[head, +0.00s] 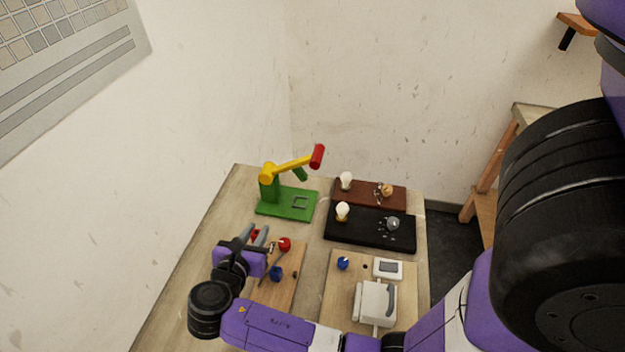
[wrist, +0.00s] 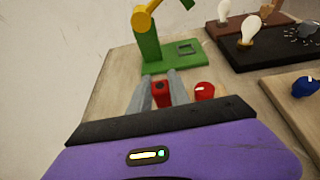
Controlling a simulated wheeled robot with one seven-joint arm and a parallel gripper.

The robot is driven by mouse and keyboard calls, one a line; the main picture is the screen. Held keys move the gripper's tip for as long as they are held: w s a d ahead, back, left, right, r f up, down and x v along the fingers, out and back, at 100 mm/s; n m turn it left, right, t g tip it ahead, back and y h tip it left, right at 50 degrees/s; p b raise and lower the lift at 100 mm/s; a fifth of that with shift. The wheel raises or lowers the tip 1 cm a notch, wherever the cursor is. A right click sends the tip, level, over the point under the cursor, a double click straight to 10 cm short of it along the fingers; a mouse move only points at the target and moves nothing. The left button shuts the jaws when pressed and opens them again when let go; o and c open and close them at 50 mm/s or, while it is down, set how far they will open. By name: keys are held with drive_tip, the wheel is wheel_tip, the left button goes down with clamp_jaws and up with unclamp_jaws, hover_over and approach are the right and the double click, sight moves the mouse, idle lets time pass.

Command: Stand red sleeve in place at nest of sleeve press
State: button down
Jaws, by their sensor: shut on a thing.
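The sleeve press has a green base (head: 272,208), a yellow lever (head: 290,166) and a red handle end (head: 317,156). My gripper (wrist: 160,86) is shut on the red sleeve (wrist: 161,94), a small red block with a dark hole, between the two grey fingers. My gripper (head: 256,234) is in front of the press, short of the green base. In the head view the sleeve is mostly hidden.
A red knob (head: 284,244) and a blue knob (head: 276,274) are on the wooden board right of my gripper. A black board (head: 370,240) and brown board (head: 360,188) carry bulbs. Another board at right holds a white device (head: 374,304). A wall stands at left.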

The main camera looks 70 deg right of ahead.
drive_tip(key=b, duration=0.1)
hover_over(300, 203)
drive_tip(key=shift+f, duration=0.1)
wheel_tip(300, 203, down, 4)
drive_tip(key=b, duration=0.5)
drive_tip(key=shift+d+r, duration=0.1)
drive_tip(key=shift+r, duration=0.1)
drive_tip(key=c, duration=1.2)
unclamp_jaws()
drive_tip(key=shift+f, duration=0.1)
drive_tip(key=v, duration=1.2)
drive_tip(key=shift+w+b, duration=0.2)
drive_tip(key=shift+b, duration=0.2)
drive_tip(key=shift+m, duration=0.3)
